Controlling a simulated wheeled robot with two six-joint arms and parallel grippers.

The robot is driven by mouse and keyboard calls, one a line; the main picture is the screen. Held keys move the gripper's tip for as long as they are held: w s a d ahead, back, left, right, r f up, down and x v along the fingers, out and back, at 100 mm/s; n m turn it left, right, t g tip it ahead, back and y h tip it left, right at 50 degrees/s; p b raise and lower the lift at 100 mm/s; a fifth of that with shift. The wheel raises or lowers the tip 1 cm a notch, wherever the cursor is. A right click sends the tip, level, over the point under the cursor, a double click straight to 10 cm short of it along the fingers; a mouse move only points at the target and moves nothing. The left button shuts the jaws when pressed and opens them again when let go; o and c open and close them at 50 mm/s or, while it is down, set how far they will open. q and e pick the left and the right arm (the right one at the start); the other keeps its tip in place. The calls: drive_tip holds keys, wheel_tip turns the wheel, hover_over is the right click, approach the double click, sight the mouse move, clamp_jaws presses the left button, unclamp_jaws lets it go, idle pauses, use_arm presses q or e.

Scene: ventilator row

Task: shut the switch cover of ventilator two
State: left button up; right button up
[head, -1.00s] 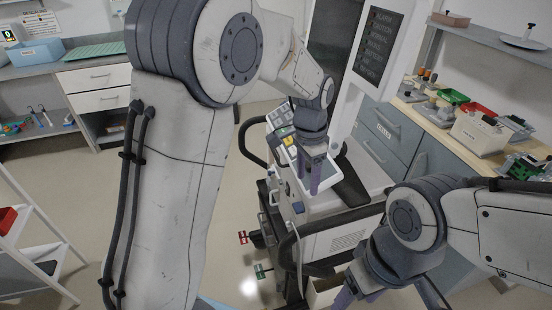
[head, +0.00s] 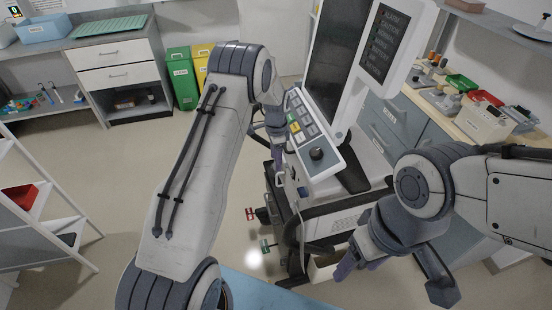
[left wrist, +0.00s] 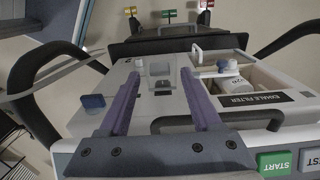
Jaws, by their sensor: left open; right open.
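The ventilator (head: 316,165) stands ahead with its sloped control panel and dark screen; I cannot read its number. In the left wrist view, a small pale, partly clear switch housing (left wrist: 159,67), which may be the switch cover, sits on the machine's top between and beyond my left fingertips; whether it is raised is unclear. My left gripper (left wrist: 158,75) is open and empty above that top. In the head view it (head: 277,152) is at the panel's left edge, partly hidden by my arm. My right gripper (head: 358,265) is open, in front of the ventilator's lower right.
A blue knob (left wrist: 94,102) is left of my left fingers. An open bay with a white filter (left wrist: 235,86) lies to their right. A black handle (left wrist: 42,84) curves at the left. Red (head: 251,213) and green (head: 266,245) tags stick out low. A counter with trays (head: 462,82) is at right.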

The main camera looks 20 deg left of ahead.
use_arm(q)
drive_tip(key=shift+f, duration=0.9)
clamp_jaws()
drive_tip(key=shift+a+f+b, duration=0.15)
drive_tip(key=shift+f+b, duration=0.15)
drive_tip(key=shift+b, duration=0.45)
wheel_tip(320, 180, down, 11)
drive_tip(key=d+t+h+b, duration=0.1)
drive_tip(key=t+h+b, duration=1.1)
drive_tip(key=b, duration=5.8)
drive_tip(key=shift+w+d+h+b, duration=0.15)
drive_tip(key=shift+w+h+b, duration=0.2)
drive_tip(key=shift+h, duration=2.35)
drive_tip(key=shift+r, duration=0.1)
